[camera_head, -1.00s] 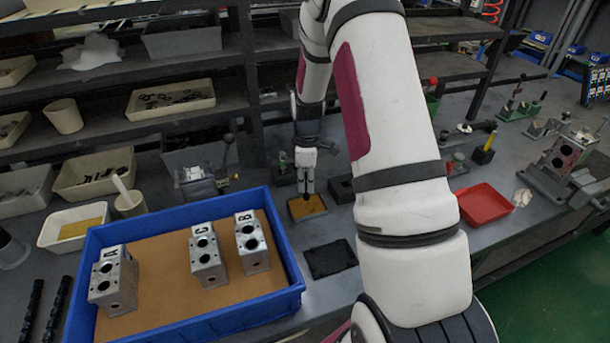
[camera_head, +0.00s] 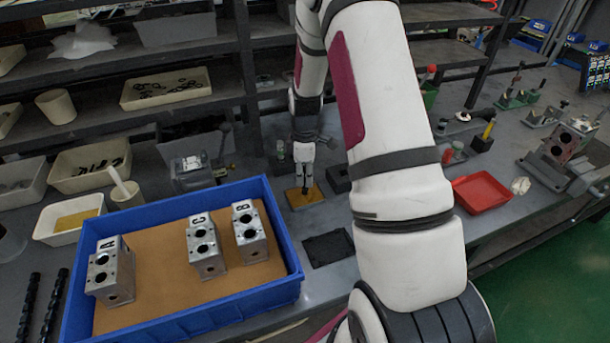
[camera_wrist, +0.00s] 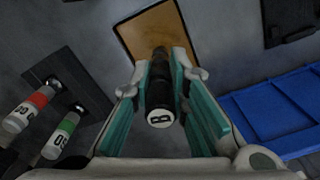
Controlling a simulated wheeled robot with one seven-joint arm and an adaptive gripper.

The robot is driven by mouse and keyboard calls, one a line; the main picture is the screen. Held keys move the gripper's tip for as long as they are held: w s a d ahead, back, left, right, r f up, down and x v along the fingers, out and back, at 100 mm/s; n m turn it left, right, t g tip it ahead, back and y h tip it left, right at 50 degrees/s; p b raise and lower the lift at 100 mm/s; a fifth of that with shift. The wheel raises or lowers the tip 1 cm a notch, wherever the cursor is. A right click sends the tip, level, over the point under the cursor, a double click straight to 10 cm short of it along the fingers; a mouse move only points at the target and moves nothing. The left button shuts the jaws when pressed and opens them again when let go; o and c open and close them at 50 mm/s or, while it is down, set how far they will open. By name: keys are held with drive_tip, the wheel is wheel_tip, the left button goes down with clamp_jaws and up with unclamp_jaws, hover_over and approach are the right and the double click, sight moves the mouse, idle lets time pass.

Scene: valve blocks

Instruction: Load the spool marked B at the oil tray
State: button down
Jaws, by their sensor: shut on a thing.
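My gripper (camera_head: 304,187) is at the oil tray on the bench, to the right of the blue bin. In the wrist view it is shut on a dark spool (camera_wrist: 160,92) whose white end cap reads B. The cap faces the camera, and the spool's far end points down at the oil tray (camera_wrist: 139,36), a shallow tray with an amber surface. The oil tray also shows in the head view (camera_head: 314,198). I cannot tell whether the spool's lower end touches the tray's surface.
The blue bin (camera_head: 180,326) holds metal valve blocks marked A (camera_head: 112,272), C (camera_head: 205,247) and B (camera_head: 250,232). A black pad (camera_head: 328,249) lies in front of the oil tray. Red- and green-banded labelled cylinders (camera_wrist: 30,108) (camera_wrist: 60,137) stand close by. A red tray (camera_head: 482,191) is at right.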

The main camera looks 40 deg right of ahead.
drive_tip(key=shift+f, duration=0.55)
idle(1.4)
drive_tip(key=shift+r, duration=0.15)
drive_tip(key=shift+r+p, duration=1.25)
drive_tip(key=shift+r, duration=2.15)
